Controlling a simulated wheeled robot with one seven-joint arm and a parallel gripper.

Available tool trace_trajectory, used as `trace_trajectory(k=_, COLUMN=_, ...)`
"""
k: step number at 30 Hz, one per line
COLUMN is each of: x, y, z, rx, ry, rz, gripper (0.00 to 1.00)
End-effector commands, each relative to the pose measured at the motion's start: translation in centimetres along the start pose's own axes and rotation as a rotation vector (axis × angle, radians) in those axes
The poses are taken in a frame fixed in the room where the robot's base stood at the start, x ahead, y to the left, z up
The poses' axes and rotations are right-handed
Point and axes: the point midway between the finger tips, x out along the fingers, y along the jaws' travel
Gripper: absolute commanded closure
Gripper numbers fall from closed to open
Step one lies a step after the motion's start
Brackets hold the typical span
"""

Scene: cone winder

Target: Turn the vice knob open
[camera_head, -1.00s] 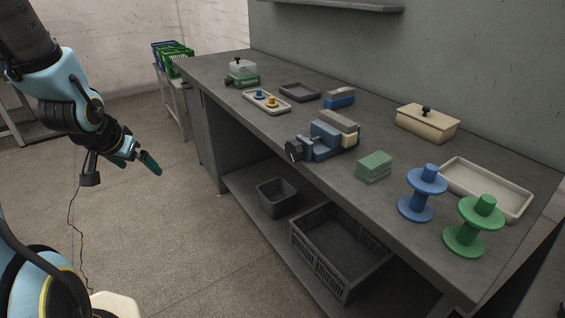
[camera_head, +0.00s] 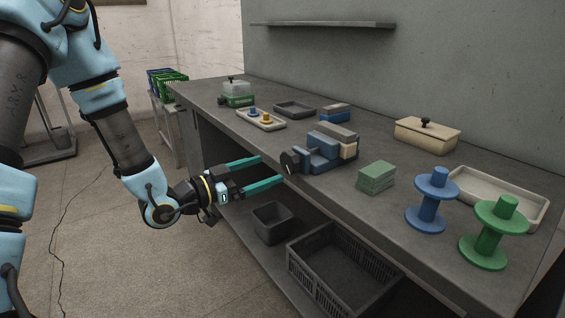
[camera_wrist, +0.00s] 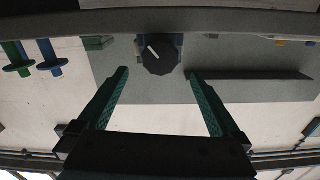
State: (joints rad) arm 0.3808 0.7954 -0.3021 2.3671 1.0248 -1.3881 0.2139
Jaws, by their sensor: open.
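The vice (camera_head: 324,150) is a blue-grey block with pale jaws on the workbench near its front edge. Its dark round knob (camera_head: 290,162) faces my side, and in the wrist view the knob (camera_wrist: 159,55) shows a white mark slanting up to the left. My gripper (camera_head: 272,170) is open, with two long teal fingers pointing at the knob. In the wrist view the fingertips (camera_wrist: 158,72) stand apart, to the left and right of the knob, with nothing held.
A small tray with pegs (camera_head: 261,119) lies to the left. Below are a grey bin (camera_head: 272,222) and a dark crate (camera_head: 340,278).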

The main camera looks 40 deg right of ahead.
Motion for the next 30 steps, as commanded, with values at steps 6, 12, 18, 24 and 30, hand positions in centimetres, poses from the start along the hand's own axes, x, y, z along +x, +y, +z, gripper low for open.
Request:
trace_trajectory(k=6, x=4.0, y=0.1, z=-0.2, rx=0.000, ry=0.001, rz=0.002, gripper=0.00)
trace_trajectory(k=12, x=5.9, y=0.0, z=-0.1, rx=0.000, ry=-0.001, rz=0.000, gripper=0.00)
trace_trajectory(k=18, x=6.2, y=-0.1, z=0.0, rx=0.000, ry=-0.002, rz=-0.002, gripper=0.00)
trace_trajectory(k=24, x=6.2, y=-0.1, z=0.0, rx=0.000, ry=-0.002, rz=-0.002, gripper=0.06)
trace_trajectory(k=30, x=6.2, y=-0.1, z=0.0, rx=0.000, ry=-0.002, rz=-0.002, gripper=0.28)
